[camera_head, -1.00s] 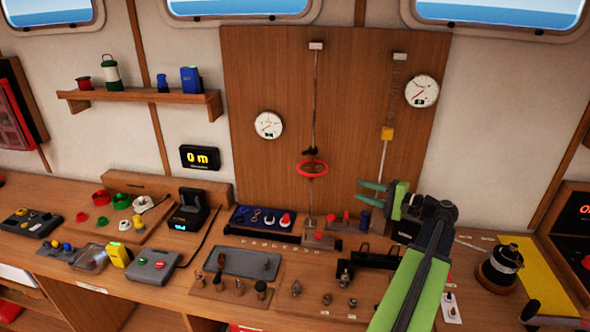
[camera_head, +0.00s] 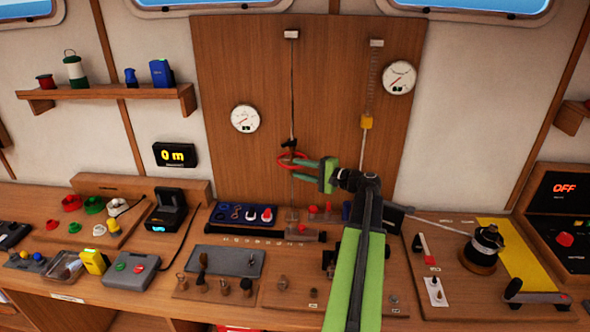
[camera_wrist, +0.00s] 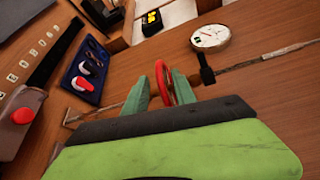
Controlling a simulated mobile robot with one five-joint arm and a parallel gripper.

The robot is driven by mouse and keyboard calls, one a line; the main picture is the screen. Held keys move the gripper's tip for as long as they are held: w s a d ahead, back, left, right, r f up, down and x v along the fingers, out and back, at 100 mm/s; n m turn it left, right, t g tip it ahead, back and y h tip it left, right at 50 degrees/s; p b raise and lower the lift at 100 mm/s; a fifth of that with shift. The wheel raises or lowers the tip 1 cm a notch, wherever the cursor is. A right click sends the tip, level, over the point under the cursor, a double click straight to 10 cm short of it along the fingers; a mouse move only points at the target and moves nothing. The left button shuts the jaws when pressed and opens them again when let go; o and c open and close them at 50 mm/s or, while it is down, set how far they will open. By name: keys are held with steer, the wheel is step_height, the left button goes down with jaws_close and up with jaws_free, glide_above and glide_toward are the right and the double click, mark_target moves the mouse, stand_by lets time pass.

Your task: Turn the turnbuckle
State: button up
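The turnbuckle has a red ring (camera_head: 290,160) on a thin vertical line in front of the wooden panel, with a dark fitting just above the ring. My gripper (camera_head: 296,169) reaches it from the right, with its green fingers level with the ring. In the wrist view the red ring (camera_wrist: 164,82) lies between the two fingertips (camera_wrist: 160,87). The fingers stand apart on either side of it, with a small gap visible. Whether one finger touches the ring is hard to tell. Part of the ring is hidden behind the fingers.
A second line with a yellow block (camera_head: 367,122) hangs to the right, behind my arm's height. Round gauges (camera_head: 245,118) and (camera_head: 399,77) sit on the panel. Below, the bench holds a blue tray (camera_head: 246,216), a grey tray (camera_head: 228,261) and a winch (camera_head: 485,245).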

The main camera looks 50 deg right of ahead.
steer(key=shift+x, duration=1.2)
steer(key=shift+c, duration=0.2)
jaws_close()
